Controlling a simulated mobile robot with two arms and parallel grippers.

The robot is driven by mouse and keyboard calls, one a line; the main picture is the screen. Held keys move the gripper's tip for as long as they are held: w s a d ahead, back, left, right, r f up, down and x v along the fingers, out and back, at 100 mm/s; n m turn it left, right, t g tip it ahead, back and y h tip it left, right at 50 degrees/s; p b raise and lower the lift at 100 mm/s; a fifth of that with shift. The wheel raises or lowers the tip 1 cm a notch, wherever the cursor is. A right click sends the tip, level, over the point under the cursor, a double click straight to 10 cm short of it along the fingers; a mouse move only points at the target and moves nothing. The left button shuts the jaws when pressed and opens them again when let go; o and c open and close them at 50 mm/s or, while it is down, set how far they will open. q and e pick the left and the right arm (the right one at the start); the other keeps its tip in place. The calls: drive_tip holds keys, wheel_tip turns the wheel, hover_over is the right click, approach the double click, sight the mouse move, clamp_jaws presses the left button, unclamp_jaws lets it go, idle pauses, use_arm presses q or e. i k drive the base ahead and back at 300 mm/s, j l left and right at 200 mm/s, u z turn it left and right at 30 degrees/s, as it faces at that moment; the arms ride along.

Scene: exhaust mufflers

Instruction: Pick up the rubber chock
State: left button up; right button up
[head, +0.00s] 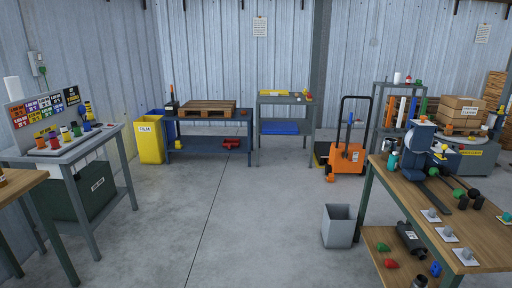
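I cannot pick out the rubber chock for certain in the head view. Small coloured pieces that are too small to identify lie on the lower shelf of the wooden bench at the right, among them a green piece (382,247) and a red piece (390,264). A dark cylindrical piece (411,238) lies near them. Red pieces (231,143) also sit on the lower shelf of the blue bench at the back. Neither of my grippers is in view.
The wooden bench (430,222) fills the right side. A grey bin (338,226) stands beside it. An orange pallet truck (345,162) and a yellow bin (150,143) stand farther back. A grey table (105,146) is at left. The middle floor (235,215) is clear.

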sight(331, 178)
drive_tip(key=i+j, duration=0.15)
drive_tip(key=i, duration=0.25)
drive_tip(key=i+j+z, duration=0.1)
drive_tip(key=i, duration=0.35)
drive_tip(key=i+j, duration=0.25)
drive_tip(key=i, duration=0.15)
drive_tip(key=i+j+z, duration=0.1)
drive_tip(key=i, duration=0.3)
drive_tip(key=i+z, duration=0.1)
drive_tip(key=i, duration=0.65)
drive_tip(key=i+j+z, duration=0.1)
drive_tip(key=i, duration=0.65)
drive_tip(key=i+j+z, duration=0.15)
drive_tip(key=i, duration=0.6)
drive_tip(key=i+z, duration=0.1)
drive_tip(key=i, duration=0.55)
drive_tip(key=i+j+z, duration=0.1)
drive_tip(key=i, duration=0.6)
drive_tip(key=i+j+z, duration=0.1)
drive_tip(key=i, duration=0.55)
